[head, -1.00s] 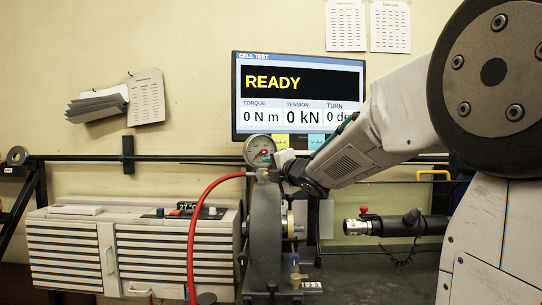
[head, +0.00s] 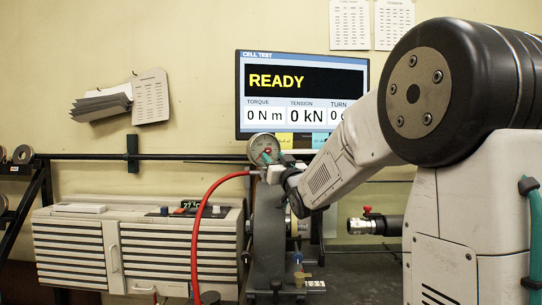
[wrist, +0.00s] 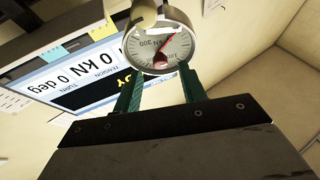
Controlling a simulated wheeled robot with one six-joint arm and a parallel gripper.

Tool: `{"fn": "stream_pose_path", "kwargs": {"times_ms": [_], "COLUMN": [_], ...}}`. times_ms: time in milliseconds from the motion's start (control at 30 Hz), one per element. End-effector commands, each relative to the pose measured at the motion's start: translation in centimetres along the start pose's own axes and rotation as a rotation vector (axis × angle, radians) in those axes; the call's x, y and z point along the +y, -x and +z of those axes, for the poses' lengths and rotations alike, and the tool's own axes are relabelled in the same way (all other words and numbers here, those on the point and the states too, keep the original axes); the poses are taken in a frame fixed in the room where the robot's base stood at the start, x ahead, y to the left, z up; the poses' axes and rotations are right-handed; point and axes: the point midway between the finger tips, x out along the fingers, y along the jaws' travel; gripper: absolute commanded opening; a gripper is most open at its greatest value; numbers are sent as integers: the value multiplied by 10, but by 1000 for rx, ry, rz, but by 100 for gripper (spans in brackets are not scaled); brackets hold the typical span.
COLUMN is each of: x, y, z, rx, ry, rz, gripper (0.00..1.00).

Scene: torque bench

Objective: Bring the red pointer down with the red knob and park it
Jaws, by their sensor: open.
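A round white-faced dial gauge (head: 265,143) sits on top of the grey stand in the head view. In the wrist view the gauge (wrist: 158,48) appears upside down, with a thin red pointer (wrist: 170,42) and a small red knob (wrist: 158,60) near its middle. My gripper (wrist: 161,72) is open, its two teal fingers pointing at the dial, one on each side of the knob. I cannot tell whether they touch anything. In the head view a teal finger of my gripper (head: 267,158) covers the lower part of the dial.
A red hose (head: 202,225) curves up to the stand (head: 268,230) beside the gauge. A screen (head: 302,95) reading READY, 0 N m and 0 kN hangs behind. A grey louvred cabinet (head: 137,255) stands left, and a black tool with a red cap (head: 372,224) is right.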

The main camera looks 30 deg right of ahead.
Motion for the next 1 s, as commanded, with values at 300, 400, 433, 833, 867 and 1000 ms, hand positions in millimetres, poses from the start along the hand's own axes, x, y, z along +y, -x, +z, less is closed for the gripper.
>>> {"fn": "stream_pose_path", "kwargs": {"times_ms": [300,400,433,833,867,1000], "x": [-1,0,0,0,-1,-3], "y": [-31,-32,-32,-32,-32,-32], "z": [0,0,0,0,0,0], "rx": [0,1,0,0,-1,-8], "ry": [1,1,2,-1,-10,-126], "rz": [-1,-1,-1,0,4,51], "gripper": [41,41,41,0,0,0]}}
